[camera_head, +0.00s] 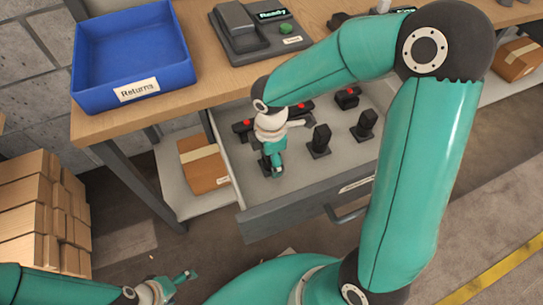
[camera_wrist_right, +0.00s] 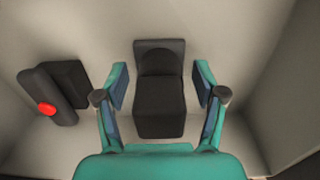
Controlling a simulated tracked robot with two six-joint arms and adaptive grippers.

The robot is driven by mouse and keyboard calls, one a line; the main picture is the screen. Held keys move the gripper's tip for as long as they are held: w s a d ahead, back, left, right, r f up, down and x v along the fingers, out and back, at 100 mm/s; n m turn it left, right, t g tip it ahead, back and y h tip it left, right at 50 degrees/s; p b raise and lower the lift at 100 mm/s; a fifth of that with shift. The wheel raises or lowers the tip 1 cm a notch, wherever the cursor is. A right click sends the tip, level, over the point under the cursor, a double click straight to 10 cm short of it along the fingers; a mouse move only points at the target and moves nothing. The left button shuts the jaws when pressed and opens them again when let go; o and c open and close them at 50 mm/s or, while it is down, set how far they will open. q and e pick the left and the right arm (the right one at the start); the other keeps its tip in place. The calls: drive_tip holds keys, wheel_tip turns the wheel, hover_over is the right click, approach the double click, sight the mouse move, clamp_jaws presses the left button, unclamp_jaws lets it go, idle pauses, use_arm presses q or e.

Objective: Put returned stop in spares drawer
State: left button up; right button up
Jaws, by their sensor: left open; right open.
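The spares drawer (camera_head: 300,202) is pulled open below the bench. My right gripper (camera_head: 273,168) is down inside it, near its left end. In the right wrist view the open right gripper (camera_wrist_right: 160,86) has its fingers on either side of a black stop (camera_wrist_right: 159,108). Gaps show between stop and fingers. The stop stands on the drawer floor; in the head view the gripper mostly hides it. My left gripper (camera_head: 180,277) is open and empty, low at the left, away from the drawer. The blue Returns bin (camera_head: 133,60) on the bench looks empty.
Other black stops (camera_head: 320,140) (camera_head: 365,124) stand to the right in the drawer. Black parts with red buttons (camera_head: 347,97) lie along its back; one (camera_wrist_right: 48,105) is close left of the right gripper. A fixture marked Ready (camera_head: 262,38) sits on the bench.

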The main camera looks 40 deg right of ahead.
wheel_tip(320, 180, up, 12)
drive_tip(key=p, duration=0.3)
drive_tip(key=shift+r, duration=0.1)
idle(0.5)
